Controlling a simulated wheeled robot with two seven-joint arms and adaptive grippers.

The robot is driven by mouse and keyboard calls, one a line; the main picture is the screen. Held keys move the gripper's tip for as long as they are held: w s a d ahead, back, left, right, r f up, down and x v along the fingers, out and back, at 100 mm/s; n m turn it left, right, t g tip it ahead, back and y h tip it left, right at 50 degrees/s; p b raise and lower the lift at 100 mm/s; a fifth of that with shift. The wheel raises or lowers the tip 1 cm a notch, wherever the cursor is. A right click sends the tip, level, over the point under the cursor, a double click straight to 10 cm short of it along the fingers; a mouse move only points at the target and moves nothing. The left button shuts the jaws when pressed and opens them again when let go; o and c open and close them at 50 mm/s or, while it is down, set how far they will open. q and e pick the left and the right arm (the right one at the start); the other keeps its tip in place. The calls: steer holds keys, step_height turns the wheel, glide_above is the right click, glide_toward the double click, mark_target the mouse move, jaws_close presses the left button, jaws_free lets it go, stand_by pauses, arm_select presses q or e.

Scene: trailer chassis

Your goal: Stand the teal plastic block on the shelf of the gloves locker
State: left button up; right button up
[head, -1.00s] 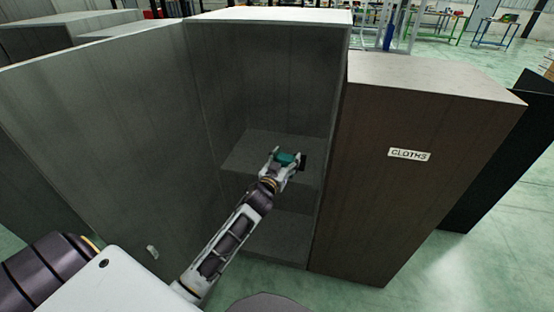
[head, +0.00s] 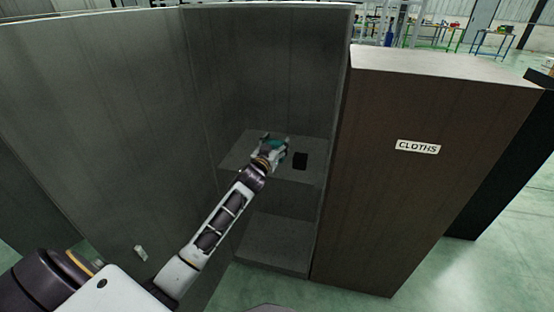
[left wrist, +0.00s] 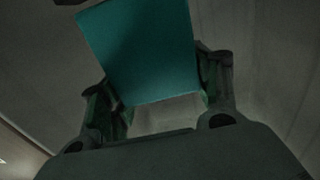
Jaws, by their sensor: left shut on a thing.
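The teal plastic block (head: 271,143) is between the fingers of my left gripper (head: 272,146), over the shelf (head: 237,157) inside the open locker. In the left wrist view the block (left wrist: 140,50) fills the space between the two fingers of the gripper (left wrist: 158,92), which is shut on it. I cannot tell whether the block touches the shelf. The locker's door (head: 95,120) stands open on the left, and no name label shows on this locker. My right gripper is not in view.
A small black item (head: 300,161) lies on the shelf, right of my gripper. A lower compartment (head: 275,240) below looks empty. A closed brown locker labelled CLOTHS (head: 415,190) stands against the right side.

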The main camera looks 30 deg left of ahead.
arm_select(q)
steer(key=w+a+y+b, duration=0.1)
steer(key=w+a+b, duration=0.1)
steer(key=a+b, duration=0.2)
steer(key=w+a+n+b, duration=0.1)
steer(key=w+a+b, duration=0.1)
steer(key=a+b, duration=0.2)
steer(key=shift+w+a+r+y, duration=0.25)
steer(key=shift+a+r+y, duration=0.15)
steer(key=shift+a, duration=0.15)
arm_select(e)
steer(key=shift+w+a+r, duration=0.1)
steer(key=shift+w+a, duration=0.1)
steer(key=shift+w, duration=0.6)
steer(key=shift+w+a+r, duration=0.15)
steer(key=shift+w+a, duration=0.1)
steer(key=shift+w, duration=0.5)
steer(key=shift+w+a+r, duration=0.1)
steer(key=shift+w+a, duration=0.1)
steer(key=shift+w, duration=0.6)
